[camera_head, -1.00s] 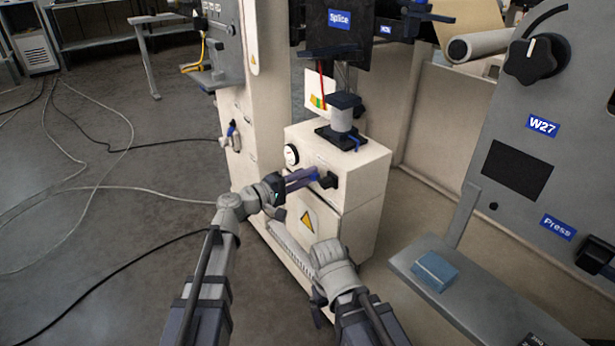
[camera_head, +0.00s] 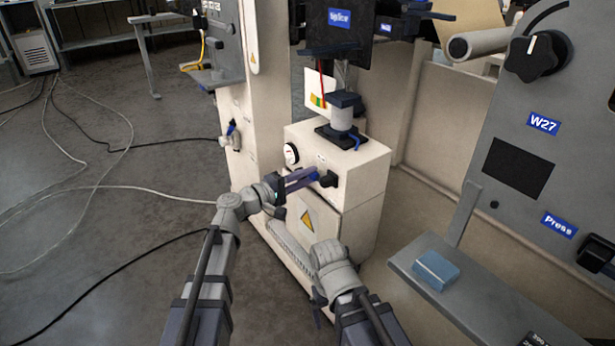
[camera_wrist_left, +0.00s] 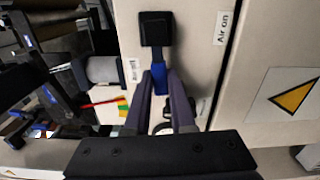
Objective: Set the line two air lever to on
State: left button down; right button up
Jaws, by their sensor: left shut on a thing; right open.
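The line two air lever has a black hub (camera_head: 328,180) on the front of the cream cabinet and a blue handle (camera_wrist_left: 160,77). In the head view the lever lies level, with its handle pointing left from the hub. My left gripper (camera_head: 314,174) is shut on the blue handle, one purple finger on each side in the left wrist view (camera_wrist_left: 161,85). An "Air on" label (camera_wrist_left: 222,28) sits beside the hub in the wrist view, on the side toward the warning triangle. My right gripper (camera_head: 318,298) hangs low before the cabinet, mostly hidden by its own wrist.
A round gauge (camera_head: 291,154) is left of the lever. A yellow warning triangle (camera_head: 307,221) is on the cabinet below. A grey shelf (camera_head: 470,300) bearing a blue block (camera_head: 436,271) stands at right. Cables lie on the open floor at left.

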pick_arm(q)
jog(key=s+f+n+b, duration=0.1)
jog(key=n, duration=0.3)
jog(key=s+d+f+n+b, duration=0.1)
jog(key=f+n+b, duration=0.1)
jog(key=n, duration=0.2)
jog(key=s+d+f+n+b, duration=0.1)
jog(key=n, duration=0.4)
jog(key=shift+f, duration=0.3)
jog(key=shift+s+d+f+n+b, duration=0.15)
jog(key=shift+s+d+n, duration=0.15)
jog(key=shift+n, duration=0.75)
jog(key=shift+s+d+r+n+b, duration=0.1)
jog(key=shift+s+d+n+b, duration=0.15)
jog(key=shift+n, duration=0.8)
jog(key=shift+s, duration=0.1)
jog(key=c, duration=0.8)
grip_release()
jog(key=shift+o, duration=0.2)
jog(key=shift+a, duration=0.1)
jog(key=v, duration=0.7)
jog(key=shift+s+a, duration=0.2)
jog(key=shift+s, duration=0.05)
jog(key=shift+f, duration=0.1)
